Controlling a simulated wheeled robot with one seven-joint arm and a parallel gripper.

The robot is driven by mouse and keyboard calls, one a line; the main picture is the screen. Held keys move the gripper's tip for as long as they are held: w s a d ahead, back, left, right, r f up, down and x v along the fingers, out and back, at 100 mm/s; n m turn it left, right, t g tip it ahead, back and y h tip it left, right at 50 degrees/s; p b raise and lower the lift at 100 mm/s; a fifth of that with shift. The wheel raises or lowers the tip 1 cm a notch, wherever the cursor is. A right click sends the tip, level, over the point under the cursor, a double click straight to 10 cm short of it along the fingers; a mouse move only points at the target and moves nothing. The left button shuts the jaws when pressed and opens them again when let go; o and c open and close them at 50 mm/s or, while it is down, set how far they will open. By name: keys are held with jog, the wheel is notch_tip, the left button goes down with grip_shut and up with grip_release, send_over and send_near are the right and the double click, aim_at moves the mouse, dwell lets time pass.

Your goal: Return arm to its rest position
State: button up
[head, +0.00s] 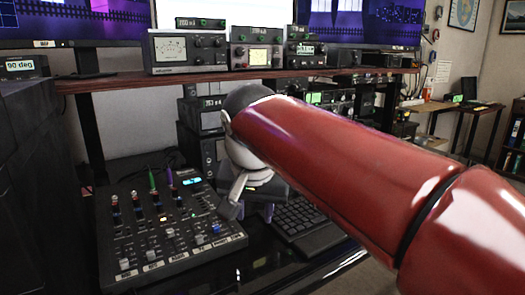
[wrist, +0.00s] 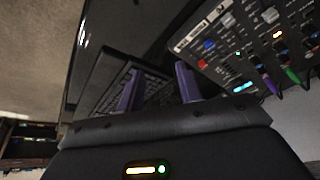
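My red arm reaches in from the right in the head view, its wrist bent down over the desk. My gripper (head: 247,210) hangs above the gap between the mixer (head: 165,235) and the keyboard (head: 300,224). It is partly hidden by my wrist. In the wrist view my gripper (wrist: 158,74) shows two purple fingers apart, with nothing between them. The keyboard (wrist: 140,75) lies beyond the fingers there, and the mixer (wrist: 250,45) is at the upper right. I cannot tell how high the fingertips are above the desk.
A wooden shelf (head: 120,82) with radio units (head: 188,52) runs across the back, with more equipment under it (head: 201,115). A dark cabinet (head: 40,180) stands at the left. Colored cables (head: 153,180) rise from the mixer's back. Bare glossy desk shows in front (head: 270,262).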

jog(key=s+d+f+n+t, duration=0.1)
jog(key=s+d+f, duration=1.4)
jog(key=d, duration=0.2)
jog(key=shift+s+f+n, duration=0.15)
jog(key=shift+f+n, duration=0.15)
jog(key=shift+f, duration=0.1)
